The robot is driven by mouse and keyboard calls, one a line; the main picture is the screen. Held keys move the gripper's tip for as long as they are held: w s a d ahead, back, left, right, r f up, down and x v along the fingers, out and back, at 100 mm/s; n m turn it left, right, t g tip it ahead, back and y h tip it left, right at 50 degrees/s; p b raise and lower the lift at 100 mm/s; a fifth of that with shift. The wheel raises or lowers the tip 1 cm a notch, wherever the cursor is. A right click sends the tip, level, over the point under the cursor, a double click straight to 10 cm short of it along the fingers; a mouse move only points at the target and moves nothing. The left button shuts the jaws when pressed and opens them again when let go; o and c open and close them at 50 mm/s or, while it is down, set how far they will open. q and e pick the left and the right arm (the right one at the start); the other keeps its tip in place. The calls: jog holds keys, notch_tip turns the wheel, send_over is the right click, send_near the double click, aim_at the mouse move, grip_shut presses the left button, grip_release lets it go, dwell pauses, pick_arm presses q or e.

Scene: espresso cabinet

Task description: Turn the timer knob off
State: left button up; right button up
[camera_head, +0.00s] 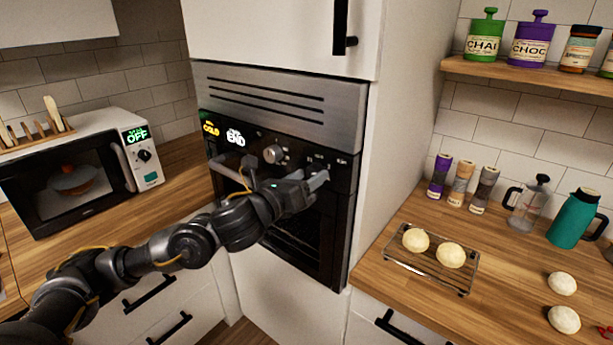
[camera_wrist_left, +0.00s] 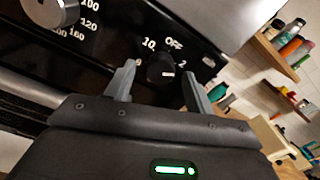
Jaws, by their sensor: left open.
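The timer knob (camera_wrist_left: 160,70) is a small black dial on the oven's panel, with OFF, 10 and 2 printed around it. A light mark on its face lies on the side toward the 2, away from OFF. My left gripper (camera_wrist_left: 159,74) is open, with one finger on each side of the knob. I cannot tell whether either finger touches it. In the head view the left gripper (camera_head: 320,179) is at the right part of the oven panel and largely hides the timer knob. My right gripper is not in view.
A silver temperature knob (camera_head: 272,153) is left of the timer knob. The oven handle runs below the panel. A microwave (camera_head: 70,180) stands left; a wooden counter with a rack of dough balls (camera_head: 450,255) lies right.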

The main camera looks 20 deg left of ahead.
pick_arm(q)
jog(key=c, duration=1)
jog(key=shift+n, duration=1.4)
jog(key=n, duration=0.2)
jog(key=shift+n, duration=0.4)
jog(key=n+p, duration=0.1)
jog(key=n, duration=0.2)
jog(key=shift+r, duration=0.1)
jog(key=shift+n+p, duration=0.75)
jog(key=shift+n, duration=0.95)
